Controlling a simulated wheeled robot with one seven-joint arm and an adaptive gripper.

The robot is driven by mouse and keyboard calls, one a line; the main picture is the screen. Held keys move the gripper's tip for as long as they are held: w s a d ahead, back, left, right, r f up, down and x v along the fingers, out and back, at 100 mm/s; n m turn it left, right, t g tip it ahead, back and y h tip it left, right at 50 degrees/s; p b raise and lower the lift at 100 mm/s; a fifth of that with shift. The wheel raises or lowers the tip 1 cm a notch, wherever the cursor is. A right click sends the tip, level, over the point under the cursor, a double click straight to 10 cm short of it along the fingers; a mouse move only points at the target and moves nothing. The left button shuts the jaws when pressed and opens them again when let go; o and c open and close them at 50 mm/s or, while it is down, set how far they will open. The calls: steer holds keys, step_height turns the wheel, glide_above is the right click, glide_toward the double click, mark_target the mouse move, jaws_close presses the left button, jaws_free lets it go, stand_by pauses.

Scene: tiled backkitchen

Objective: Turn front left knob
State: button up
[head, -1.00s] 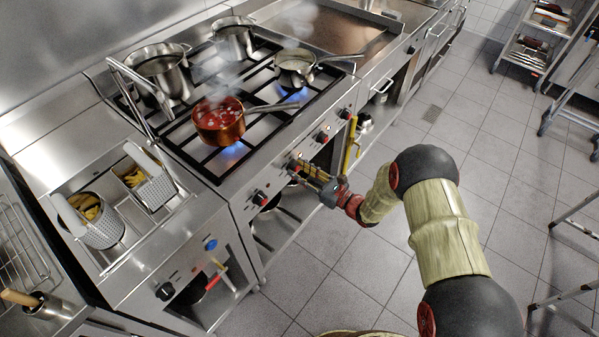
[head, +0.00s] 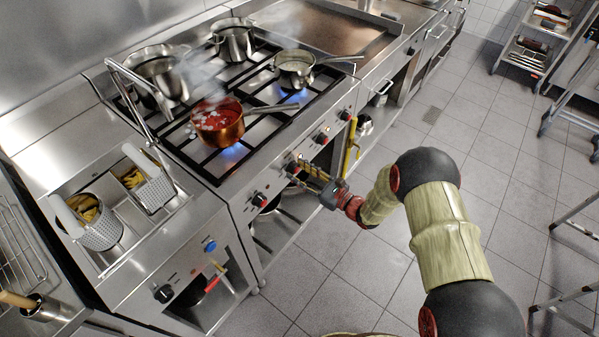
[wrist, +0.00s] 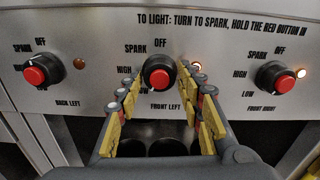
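The front left knob (wrist: 159,74) is a black dial with a red button, above its FRONT LEFT label in the wrist view. My gripper (wrist: 160,78) is open, with its yellow-padded fingers on either side of this knob. Narrow gaps seem to show between pads and knob; I cannot tell whether either touches.
The back left knob (wrist: 43,70) and front right knob (wrist: 276,76) flank it. The front right lamp (wrist: 301,73) glows. A copper pot (head: 229,133) steams over a blue flame. A yellow rail (head: 350,147) stands right of my gripper. Floor before the stove is clear.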

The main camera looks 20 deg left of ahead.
steer(key=shift+o, duration=1.2)
steer(key=shift+d, duration=0.1)
steer(key=v, duration=1.1)
steer(key=shift+s+d, duration=0.15)
steer(key=shift+d, duration=0.25)
